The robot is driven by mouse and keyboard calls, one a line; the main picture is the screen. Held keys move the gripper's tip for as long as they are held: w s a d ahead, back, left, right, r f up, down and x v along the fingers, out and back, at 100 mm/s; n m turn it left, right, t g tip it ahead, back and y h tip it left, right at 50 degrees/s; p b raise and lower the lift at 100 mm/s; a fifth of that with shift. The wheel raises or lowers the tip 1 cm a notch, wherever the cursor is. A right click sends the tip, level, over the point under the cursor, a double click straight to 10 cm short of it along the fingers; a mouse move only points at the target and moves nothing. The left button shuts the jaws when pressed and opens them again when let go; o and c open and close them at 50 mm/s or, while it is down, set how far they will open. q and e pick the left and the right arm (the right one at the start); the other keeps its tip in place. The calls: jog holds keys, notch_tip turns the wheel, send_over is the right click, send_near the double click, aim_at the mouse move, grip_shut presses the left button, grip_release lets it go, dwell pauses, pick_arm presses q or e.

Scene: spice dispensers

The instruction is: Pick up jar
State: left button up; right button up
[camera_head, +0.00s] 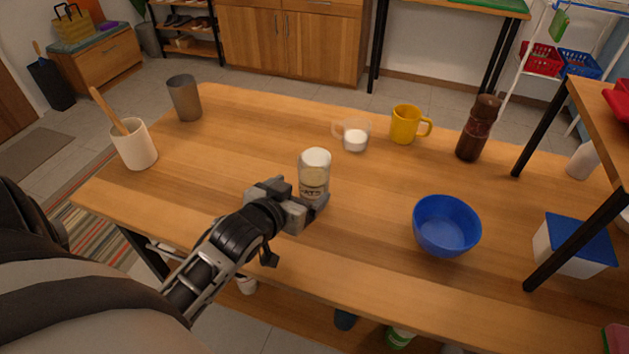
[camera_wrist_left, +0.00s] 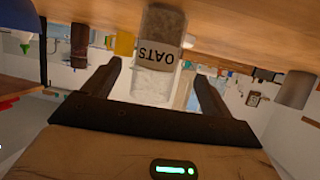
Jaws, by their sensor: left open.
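A clear jar (camera_head: 314,173) with a white lid and an "OATS" label stands upright on the wooden table (camera_head: 240,135). My left gripper (camera_head: 308,208) is at the near side of the jar, low over the table. In the left wrist view the jar (camera_wrist_left: 157,55) appears upside down, ahead of and between the two open fingers of the left gripper (camera_wrist_left: 162,85). Gaps show between the jar and each finger there. My right gripper is not in view.
A blue bowl (camera_head: 446,226) stands to the right of the jar. Behind it are a clear measuring cup (camera_head: 354,139), a yellow mug (camera_head: 404,125) and a brown pepper mill (camera_head: 477,130). A utensil crock (camera_head: 134,148) and grey tumbler (camera_head: 185,98) stand left. A black-legged shelf (camera_head: 545,125) is at right.

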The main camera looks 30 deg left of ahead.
aim_at(308, 186)
pick_arm(q)
jog(key=x, duration=0.6)
jog(key=shift+w+d+f, duration=0.25)
jog(key=shift+w+f, duration=0.05)
jog(key=shift+w, duration=0.05)
jog(key=shift+r, duration=0.1)
jog(key=c, duration=1.2)
